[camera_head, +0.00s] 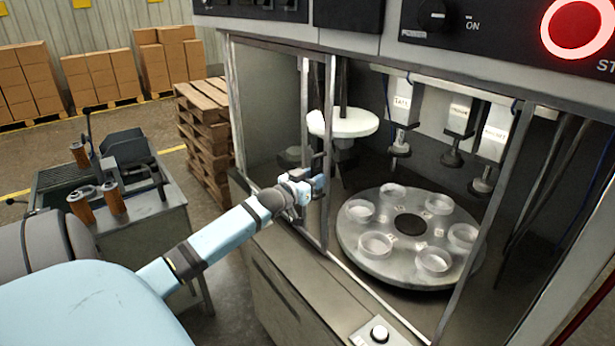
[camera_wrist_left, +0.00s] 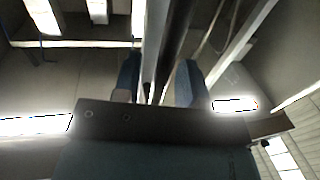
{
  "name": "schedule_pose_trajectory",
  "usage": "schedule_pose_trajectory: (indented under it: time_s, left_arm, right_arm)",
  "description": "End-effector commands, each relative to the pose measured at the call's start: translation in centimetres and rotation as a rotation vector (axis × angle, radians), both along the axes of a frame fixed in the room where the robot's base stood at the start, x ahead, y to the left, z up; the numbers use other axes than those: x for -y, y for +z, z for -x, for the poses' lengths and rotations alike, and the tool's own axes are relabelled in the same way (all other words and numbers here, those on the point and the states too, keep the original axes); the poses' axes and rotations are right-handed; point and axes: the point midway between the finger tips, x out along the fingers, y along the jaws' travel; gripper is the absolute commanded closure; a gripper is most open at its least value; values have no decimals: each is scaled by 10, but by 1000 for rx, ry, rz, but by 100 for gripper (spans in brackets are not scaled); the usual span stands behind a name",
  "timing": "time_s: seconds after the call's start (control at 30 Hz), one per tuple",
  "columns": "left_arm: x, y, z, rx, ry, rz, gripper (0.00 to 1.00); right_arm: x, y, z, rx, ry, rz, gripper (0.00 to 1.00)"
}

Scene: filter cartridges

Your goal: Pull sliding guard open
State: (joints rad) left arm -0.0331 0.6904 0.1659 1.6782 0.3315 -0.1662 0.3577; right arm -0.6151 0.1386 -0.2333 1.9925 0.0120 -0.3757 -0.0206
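The sliding guard is a tall metal-framed panel at the left of the machine's front opening. Its frame upright (camera_head: 331,100) shows in the head view, with a dark handle (camera_head: 318,165) on it. My left gripper (camera_head: 314,186) is at this handle. In the left wrist view the two blue fingers (camera_wrist_left: 158,82) stand apart, with a dark bar and a lighter upright running between them. Whether the fingers press on the bar cannot be told. The gripper partly hides the handle. My right gripper is not in view.
Inside the machine, a round turntable (camera_head: 385,272) carries several clear cups under labelled heads. A white button (camera_head: 379,333) sits on the front ledge. At the left stands a grey bench (camera_head: 150,215) with orange cartridges (camera_head: 80,208). A pallet stack (camera_head: 205,125) is behind.

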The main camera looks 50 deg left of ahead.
Motion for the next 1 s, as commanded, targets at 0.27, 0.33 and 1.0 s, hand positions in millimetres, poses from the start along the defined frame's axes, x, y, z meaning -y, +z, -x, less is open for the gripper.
schedule_pose_trajectory:
  time_s: [0.27,0.33,1.0]
  left_arm:
    - [5,-3,34,-2,-1,0,62]
    - [6,-4,49,-4,0,0,62]
    - [16,0,137,-1,0,0,62]
  right_arm:
    - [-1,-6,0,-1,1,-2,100]
    - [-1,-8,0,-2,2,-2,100]
    - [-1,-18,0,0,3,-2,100]
